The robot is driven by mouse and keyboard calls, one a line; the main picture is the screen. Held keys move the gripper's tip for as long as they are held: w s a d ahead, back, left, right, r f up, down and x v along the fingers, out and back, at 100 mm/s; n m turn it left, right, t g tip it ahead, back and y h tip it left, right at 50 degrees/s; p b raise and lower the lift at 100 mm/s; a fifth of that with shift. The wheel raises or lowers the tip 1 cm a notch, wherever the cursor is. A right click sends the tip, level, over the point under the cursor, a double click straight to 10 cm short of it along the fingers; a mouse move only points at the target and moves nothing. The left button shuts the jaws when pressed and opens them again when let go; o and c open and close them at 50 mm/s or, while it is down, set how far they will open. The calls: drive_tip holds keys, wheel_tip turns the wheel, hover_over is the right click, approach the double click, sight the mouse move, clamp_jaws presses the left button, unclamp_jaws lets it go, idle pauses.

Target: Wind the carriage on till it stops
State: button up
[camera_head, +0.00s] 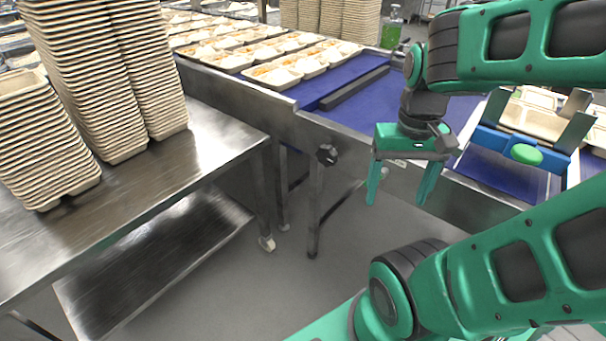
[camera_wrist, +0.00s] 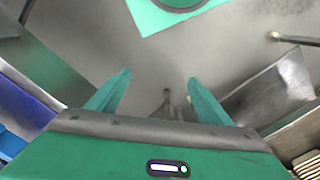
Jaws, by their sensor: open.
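A black lobed hand knob (camera_head: 327,155) sits on the near steel side of the conveyor. A blue crossbar with a green oval button (camera_head: 525,154) stands over the belt at the right, between upright plates; I cannot tell whether this is the carriage. A dark bar (camera_head: 354,88) lies across the blue belt further back. My gripper (camera_head: 397,200) is open and empty, pointing down in front of the conveyor side, right of the knob and apart from it.
Filled trays (camera_head: 272,75) stand in rows on the conveyor belt (camera_head: 425,113). A steel table (camera_head: 190,160) at the left bears tall stacks of empty trays (camera_head: 85,75). A green bottle (camera_head: 391,32) stands at the back. Open floor (camera_head: 235,285) lies between table and conveyor.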

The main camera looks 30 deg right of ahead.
drive_tip(key=o, duration=0.5)
drive_tip(key=w+d+f+n+g+h, duration=0.1)
drive_tip(key=w+f, duration=0.1)
drive_tip(key=w, duration=0.1)
drive_tip(key=w+d+f+n+g+h, duration=0.1)
drive_tip(key=w+d+f, duration=0.1)
drive_tip(key=w+f, duration=0.1)
drive_tip(key=w+d+f+n+h, duration=0.1)
drive_tip(key=w+f, duration=0.2)
drive_tip(key=w, duration=0.1)
drive_tip(key=shift+w+d+g, duration=0.25)
drive_tip(key=shift+d+g, duration=0.1)
drive_tip(key=shift+g, duration=0.05)
drive_tip(key=shift+o, duration=0.2)
drive_tip(key=n+t+h, duration=0.9)
drive_tip(key=n+h, duration=0.5)
drive_tip(key=n, duration=0.3)
approach(324, 158)
drive_tip(key=x, duration=1)
drive_tip(key=shift+w+d+r, duration=0.1)
drive_tip(key=shift+d, duration=0.1)
